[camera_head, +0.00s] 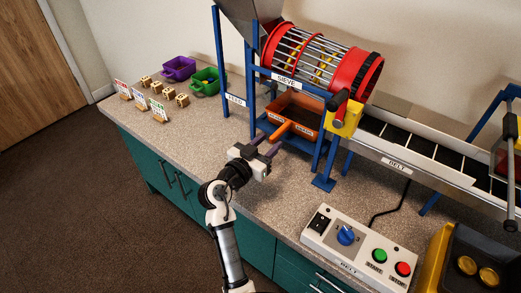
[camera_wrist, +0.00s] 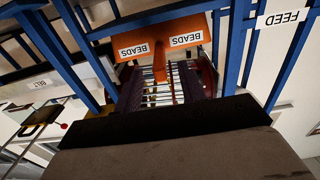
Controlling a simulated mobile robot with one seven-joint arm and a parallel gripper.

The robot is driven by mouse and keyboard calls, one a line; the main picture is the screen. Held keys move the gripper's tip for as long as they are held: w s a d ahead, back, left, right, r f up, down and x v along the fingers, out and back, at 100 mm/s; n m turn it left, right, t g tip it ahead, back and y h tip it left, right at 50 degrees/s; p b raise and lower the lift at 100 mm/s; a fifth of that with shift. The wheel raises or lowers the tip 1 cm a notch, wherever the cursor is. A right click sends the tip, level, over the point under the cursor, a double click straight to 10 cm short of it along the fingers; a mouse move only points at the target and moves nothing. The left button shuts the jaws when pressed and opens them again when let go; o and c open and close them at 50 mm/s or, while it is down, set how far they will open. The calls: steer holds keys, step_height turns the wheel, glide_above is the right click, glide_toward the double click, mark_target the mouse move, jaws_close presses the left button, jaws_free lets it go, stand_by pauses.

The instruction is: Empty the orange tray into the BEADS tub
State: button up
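The orange tray (camera_head: 296,106) sits in the blue frame under the drum sieve; its front bears two labels, which read BEADS in the wrist view (camera_wrist: 190,25). Its orange handle (camera_head: 281,130) sticks out toward my gripper (camera_head: 267,145). My gripper is open, its two dark purple fingers (camera_wrist: 168,82) apart on either side of the handle, with gaps visible. The tray's contents are hidden. A purple tub (camera_head: 178,68) and a green tub (camera_head: 207,81) stand at the back left of the counter. I cannot read BEADS on either.
Blue frame posts flank the tray, below the red-ended sieve drum (camera_head: 322,58). Small wooden blocks (camera_head: 168,93) and picture cards (camera_head: 140,99) stand at left. A belt (camera_head: 408,140) runs right. A control box (camera_head: 362,247) is in front. Counter left of my gripper is clear.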

steer(key=shift+b+x, duration=0.45)
steer(key=shift+x, duration=1.75)
steer(key=shift+c, duration=0.3)
jaws_close()
steer(key=shift+r, duration=0.2)
